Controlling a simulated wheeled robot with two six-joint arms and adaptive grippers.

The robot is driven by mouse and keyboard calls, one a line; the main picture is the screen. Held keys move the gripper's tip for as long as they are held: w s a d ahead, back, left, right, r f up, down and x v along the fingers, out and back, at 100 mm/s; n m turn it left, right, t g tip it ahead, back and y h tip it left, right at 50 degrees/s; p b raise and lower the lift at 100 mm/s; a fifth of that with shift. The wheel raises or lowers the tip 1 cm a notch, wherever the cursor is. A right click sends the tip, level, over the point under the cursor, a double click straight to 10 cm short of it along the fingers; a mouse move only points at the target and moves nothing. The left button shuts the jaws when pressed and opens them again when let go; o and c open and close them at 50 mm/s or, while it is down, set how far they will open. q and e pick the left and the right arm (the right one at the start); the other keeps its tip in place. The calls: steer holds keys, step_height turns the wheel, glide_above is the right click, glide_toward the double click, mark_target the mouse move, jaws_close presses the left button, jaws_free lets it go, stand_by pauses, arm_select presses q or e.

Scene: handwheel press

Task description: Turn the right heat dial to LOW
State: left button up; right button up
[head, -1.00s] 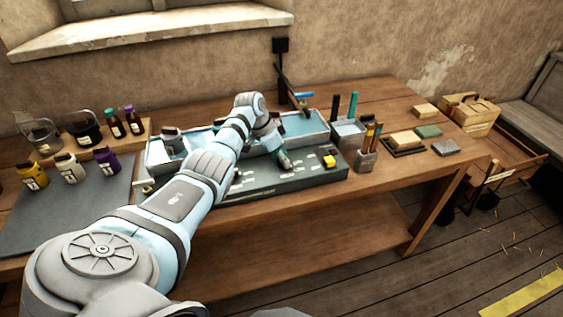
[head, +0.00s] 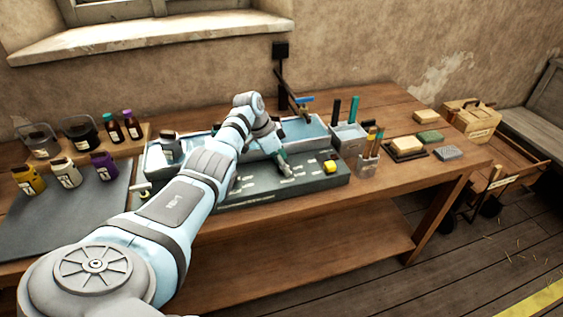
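A dark control panel (head: 315,183) with white markings runs along the front of the long trough on the table. My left gripper (head: 286,170) points down at the panel, right of its middle, with its fingertips at or just above the top face among the white marks. The right heat dial cannot be made out; it may be hidden under the gripper. The markings are too small to read. Whether the fingers are open or shut on something is too small to tell. A small yellow-and-black piece (head: 330,167) sits on the panel right of the gripper. My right gripper is not in view.
Behind the panel is the trough with pale blue inside (head: 305,129). To the right stand a grey bin (head: 348,139), a tool holder (head: 368,165) and several blocks. Bottles (head: 66,171) and dark pots stand at left. My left arm covers the panel's left part.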

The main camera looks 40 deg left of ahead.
arm_select(q)
steer(key=shift+r, duration=0.1)
steer(key=v, duration=1.2)
